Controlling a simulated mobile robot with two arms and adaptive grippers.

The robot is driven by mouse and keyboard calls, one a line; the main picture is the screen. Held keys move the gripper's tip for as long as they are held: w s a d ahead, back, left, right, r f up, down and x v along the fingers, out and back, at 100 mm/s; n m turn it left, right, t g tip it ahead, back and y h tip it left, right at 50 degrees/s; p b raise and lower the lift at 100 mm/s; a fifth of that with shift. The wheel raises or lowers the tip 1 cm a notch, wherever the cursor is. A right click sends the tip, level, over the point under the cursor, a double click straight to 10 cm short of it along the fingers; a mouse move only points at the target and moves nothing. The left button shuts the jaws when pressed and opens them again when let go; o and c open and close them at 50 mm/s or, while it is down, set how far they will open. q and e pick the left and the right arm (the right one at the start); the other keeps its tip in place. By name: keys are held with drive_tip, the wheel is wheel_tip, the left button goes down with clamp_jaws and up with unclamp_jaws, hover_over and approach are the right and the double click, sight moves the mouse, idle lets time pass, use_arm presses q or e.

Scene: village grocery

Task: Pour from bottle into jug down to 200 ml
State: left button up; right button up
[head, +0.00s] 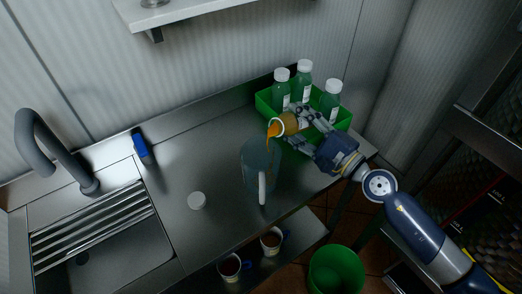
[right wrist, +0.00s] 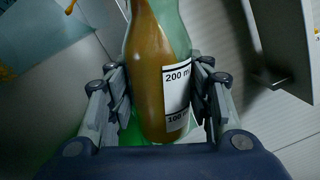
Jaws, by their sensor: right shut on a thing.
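My right gripper (head: 302,125) is shut around the bottle (head: 289,123), which is tilted with its mouth to the left above the jug. Orange liquid (head: 271,131) leaves the mouth and runs toward the jug (head: 257,160), a bluish see-through vessel with a pale handle, standing on the steel counter. In the right wrist view the bottle (right wrist: 155,60) lies between both fingers. Its white label shows 200 ml and 100 ml marks, and brown-orange liquid lies along one side. The level inside the jug is hard to tell. My left gripper is out of view.
A green crate (head: 264,105) with several white-capped bottles stands behind my right gripper. A white cap (head: 197,200) lies left of the jug. The sink and tap (head: 45,140) are at left, with a blue item (head: 141,147) nearby. Two cups (head: 271,240) stand on a lower shelf.

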drive_tip(key=shift+r+n, duration=0.4)
drive_tip(key=shift+r, duration=0.05)
idle(0.5)
drive_tip(key=shift+s+a+r+n+p, duration=0.2)
drive_tip(key=shift+r+n+p, duration=0.2)
drive_tip(key=shift+n, duration=0.2)
idle(0.9)
wheel_tip(320, 180, down, 3)
drive_tip(key=m+b, duration=0.1)
drive_tip(key=m, duration=0.2)
drive_tip(key=shift+w+d+r, duration=0.1)
drive_tip(key=shift+r+m+p, duration=0.45)
drive_tip(key=shift+m+p, duration=0.15)
drive_tip(key=shift+r+m+p, duration=0.1)
drive_tip(key=shift+m+p, duration=0.3)
drive_tip(key=shift+s+a+r+m+p, duration=0.25)
drive_tip(key=shift+r+p, duration=0.25)
drive_tip(key=shift+p, duration=0.25)
drive_tip(key=shift+m, duration=0.35)
